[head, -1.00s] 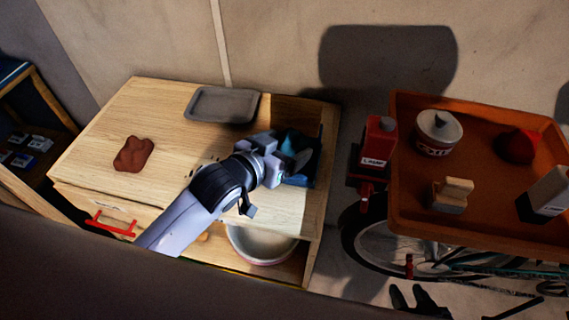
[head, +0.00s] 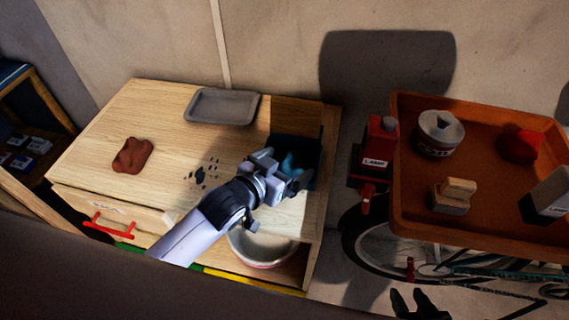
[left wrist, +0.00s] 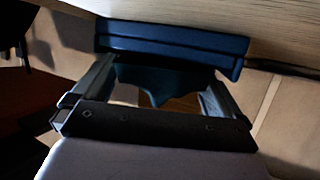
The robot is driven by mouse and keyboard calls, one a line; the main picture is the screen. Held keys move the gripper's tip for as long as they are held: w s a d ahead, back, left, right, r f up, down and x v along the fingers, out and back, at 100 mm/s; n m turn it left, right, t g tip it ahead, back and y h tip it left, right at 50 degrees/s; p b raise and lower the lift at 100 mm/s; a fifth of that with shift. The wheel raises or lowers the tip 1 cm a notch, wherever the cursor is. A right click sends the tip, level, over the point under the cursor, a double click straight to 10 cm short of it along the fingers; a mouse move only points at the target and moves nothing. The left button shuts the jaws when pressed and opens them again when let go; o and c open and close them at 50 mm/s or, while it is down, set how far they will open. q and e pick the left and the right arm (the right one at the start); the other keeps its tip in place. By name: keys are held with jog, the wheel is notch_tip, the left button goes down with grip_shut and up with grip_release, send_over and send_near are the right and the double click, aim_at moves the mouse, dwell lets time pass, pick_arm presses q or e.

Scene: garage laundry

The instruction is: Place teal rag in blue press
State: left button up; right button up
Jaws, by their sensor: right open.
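The blue press (head: 312,168) is a dark blue box at the right end of the wooden cabinet top, partly hidden behind my left gripper. In the left wrist view its blue bars (left wrist: 170,40) lie just beyond the fingertips. The teal rag (head: 291,163) shows between the fingers of my left gripper (head: 283,174). In the left wrist view the rag (left wrist: 160,80) spans the gap between the widely spaced fingers and hangs to a point. It overlaps the press in view; whether it touches the press is unclear. My right gripper (head: 420,304) is dark, open and empty at the bottom edge.
A grey tray (head: 222,107) and a reddish-brown lump (head: 132,155) sit on the wooden cabinet (head: 165,125). A white bowl (head: 262,247) is on the shelf below. An orange tray (head: 478,235) with several items stands to the right, beside a red lamp box (head: 378,150).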

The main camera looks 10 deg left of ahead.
pick_arm(q)
jog(key=shift+r, duration=0.1)
jog(key=shift+r, duration=0.15)
jog(key=v, duration=1.2)
